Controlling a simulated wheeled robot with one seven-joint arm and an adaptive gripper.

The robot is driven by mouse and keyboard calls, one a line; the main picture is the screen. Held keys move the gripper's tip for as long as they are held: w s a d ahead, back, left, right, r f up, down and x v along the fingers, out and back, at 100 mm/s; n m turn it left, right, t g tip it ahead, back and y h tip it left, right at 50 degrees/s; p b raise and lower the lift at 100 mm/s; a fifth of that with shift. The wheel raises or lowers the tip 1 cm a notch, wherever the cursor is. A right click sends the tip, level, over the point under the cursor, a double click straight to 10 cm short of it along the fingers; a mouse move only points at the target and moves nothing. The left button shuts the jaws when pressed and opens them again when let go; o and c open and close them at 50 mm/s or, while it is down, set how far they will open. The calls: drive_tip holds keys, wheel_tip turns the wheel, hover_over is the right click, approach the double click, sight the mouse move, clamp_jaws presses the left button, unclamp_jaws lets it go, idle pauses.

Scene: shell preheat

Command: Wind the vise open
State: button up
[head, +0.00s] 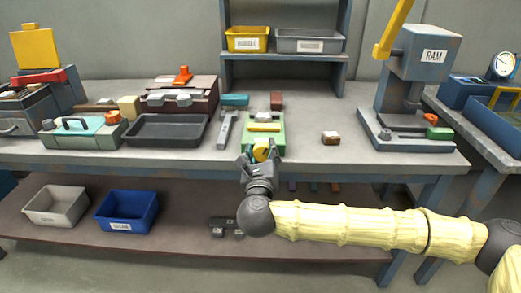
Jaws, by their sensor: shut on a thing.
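The gap between the vise's jaws is too small to make out, and my gripper hides part of the near end.
A grey hammer-like tool (226,130) and a dark tray (166,130) lie to the left. A small brown-and-white block (331,138) lies to the right, before the RAM press (420,60). A two-bin shelf (284,57) stands behind. The bench front right of the vise is mostly clear.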

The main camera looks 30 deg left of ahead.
drive_tip(key=shift+s, duration=0.1)
drive_tip(key=o, duration=1)
drive_tip(key=shift+a, duration=0.1)
drive_tip(key=v, duration=1.2)
